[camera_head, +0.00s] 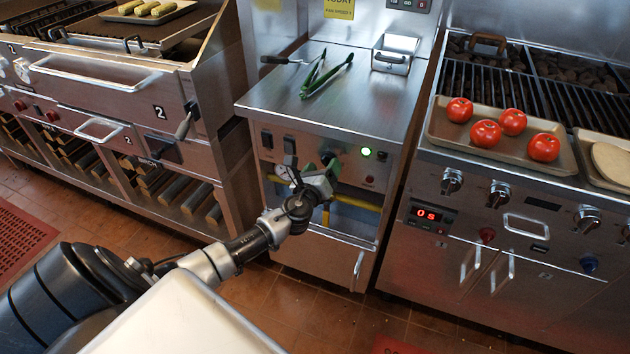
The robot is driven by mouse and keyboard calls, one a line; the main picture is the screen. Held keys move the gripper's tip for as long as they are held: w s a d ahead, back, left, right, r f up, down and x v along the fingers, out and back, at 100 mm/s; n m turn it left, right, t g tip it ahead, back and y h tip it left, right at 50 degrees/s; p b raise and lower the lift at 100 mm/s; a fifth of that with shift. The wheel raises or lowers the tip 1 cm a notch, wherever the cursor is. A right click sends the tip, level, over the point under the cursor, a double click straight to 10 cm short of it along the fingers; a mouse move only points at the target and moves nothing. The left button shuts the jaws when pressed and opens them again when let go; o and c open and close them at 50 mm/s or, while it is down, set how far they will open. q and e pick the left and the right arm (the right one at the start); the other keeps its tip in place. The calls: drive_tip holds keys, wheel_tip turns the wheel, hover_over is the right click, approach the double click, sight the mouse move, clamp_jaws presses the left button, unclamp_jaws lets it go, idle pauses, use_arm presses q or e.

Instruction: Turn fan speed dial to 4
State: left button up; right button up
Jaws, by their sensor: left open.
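The fan speed dial (327,156) appears as a dark round knob on the front panel of the middle steel cabinet (325,110). It is partly hidden by my left gripper, and its setting cannot be read. My left gripper (311,167) is open, with its fingers up at the panel around or just in front of the dial. I cannot tell whether the fingers touch it. A yellow sign (340,9) on the back wall mentions fan speed; its number is too small to read surely. My right gripper is not in view.
On the panel are a black switch (267,139), a lit green lamp (366,152) and a red button (370,179). Green tongs (327,74) lie on the cabinet top. A tray (445,133) of tomatoes stands right. A yellow pipe (357,202) runs below the panel.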

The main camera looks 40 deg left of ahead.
use_arm(q)
drive_tip(key=v, duration=0.9)
drive_tip(key=shift+s, duration=0.25)
drive_tip(key=s+f+n+g+h+p, duration=0.1)
drive_tip(key=s+f+n+g+p, duration=0.25)
drive_tip(key=f, duration=0.55)
drive_tip(key=s+f+n+g+b, duration=0.1)
drive_tip(key=s+f+n+g, duration=0.2)
drive_tip(key=s+f+n, duration=0.35)
drive_tip(key=s+f+n+g+h+p, duration=0.15)
drive_tip(key=s+f+n+g, duration=0.35)
drive_tip(key=f, duration=0.7)
drive_tip(key=s+d+f+n+g+p, duration=0.1)
drive_tip(key=s+d+f+n, duration=0.2)
drive_tip(key=s, duration=0.6)
drive_tip(key=s+d+f+n+g+h+p, duration=0.1)
drive_tip(key=s+d+f+n+g, duration=0.1)
drive_tip(key=s, duration=0.7)
drive_tip(key=s+d+f+n+g+h+p, duration=0.1)
drive_tip(key=s+d+f+n+g, duration=0.1)
drive_tip(key=s+d+f+n, duration=0.3)
drive_tip(key=s+d+f, duration=0.1)
drive_tip(key=s, duration=0.3)
drive_tip(key=shift+s+d, duration=0.35)
